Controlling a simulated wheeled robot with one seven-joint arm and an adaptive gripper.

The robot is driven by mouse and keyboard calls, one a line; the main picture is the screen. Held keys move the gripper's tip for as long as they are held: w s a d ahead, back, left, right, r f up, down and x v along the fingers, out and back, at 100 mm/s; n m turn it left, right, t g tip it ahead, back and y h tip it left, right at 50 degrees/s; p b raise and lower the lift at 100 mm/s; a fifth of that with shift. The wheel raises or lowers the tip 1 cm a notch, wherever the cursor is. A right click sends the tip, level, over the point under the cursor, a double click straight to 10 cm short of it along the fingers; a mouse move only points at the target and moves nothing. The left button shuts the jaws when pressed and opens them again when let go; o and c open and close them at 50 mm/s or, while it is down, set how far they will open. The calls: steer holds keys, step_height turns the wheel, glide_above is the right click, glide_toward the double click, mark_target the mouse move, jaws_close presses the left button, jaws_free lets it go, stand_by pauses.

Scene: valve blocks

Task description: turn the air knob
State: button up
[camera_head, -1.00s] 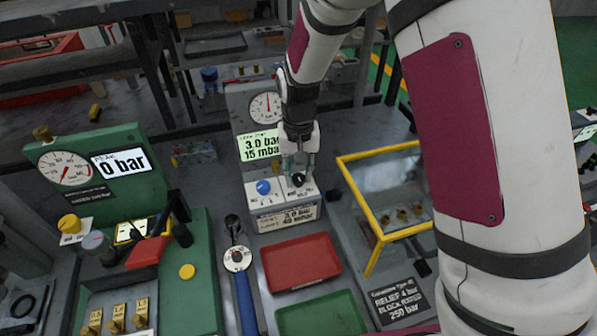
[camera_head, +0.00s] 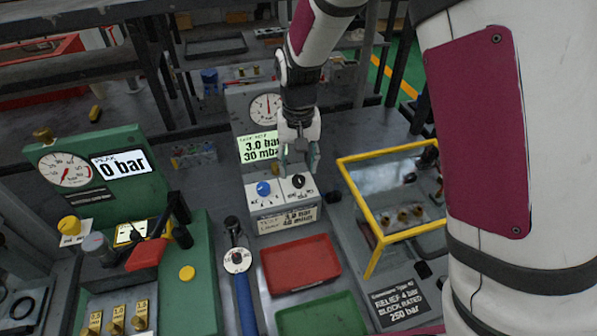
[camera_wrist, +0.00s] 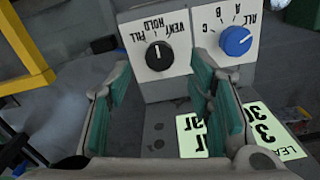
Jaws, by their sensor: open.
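The black air knob (camera_head: 298,181) is on the right of the white top panel of the test unit (camera_head: 284,218). In the wrist view the black knob (camera_wrist: 159,56) shows upside-down FILL, HOLD and VENT marks around it, and its white line points roughly to HOLD. The blue knob (camera_head: 263,188), marked ALL, A, B and C, is beside it and also shows in the wrist view (camera_wrist: 235,40). My gripper (camera_head: 299,163) is open and empty, just above and behind the black knob, apart from it. Its green-padded fingers (camera_wrist: 163,82) show in the wrist view.
The unit's green display (camera_head: 260,148) reads 3.0 bar and 30 mbar, below a round gauge (camera_head: 265,108). A red tray (camera_head: 300,264) and a green tray (camera_head: 322,318) lie in front. A yellow-framed clear guard (camera_head: 374,241) stands right; a green test bench (camera_head: 196,290) stands left.

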mark_target(299, 178)
step_height(299, 178, up, 8)
steer(key=shift+r, duration=0.2)
stand_by(0.4)
steer(key=s+d+r+t, duration=0.2)
steer(key=s+d+r, duration=0.6)
steer(key=s+r, duration=0.25)
steer(key=s+d+r+t, duration=0.1)
steer(key=s+d, duration=0.2)
steer(key=s, duration=0.4)
steer(key=s+d+r+t, duration=0.1)
steer(key=s+d+t, duration=0.1)
steer(key=s, duration=0.5)
steer(key=shift+s+d+r, duration=0.15)
steer(key=shift+d+r, duration=0.15)
steer(key=shift+d, duration=0.5)
stand_by(0.7)
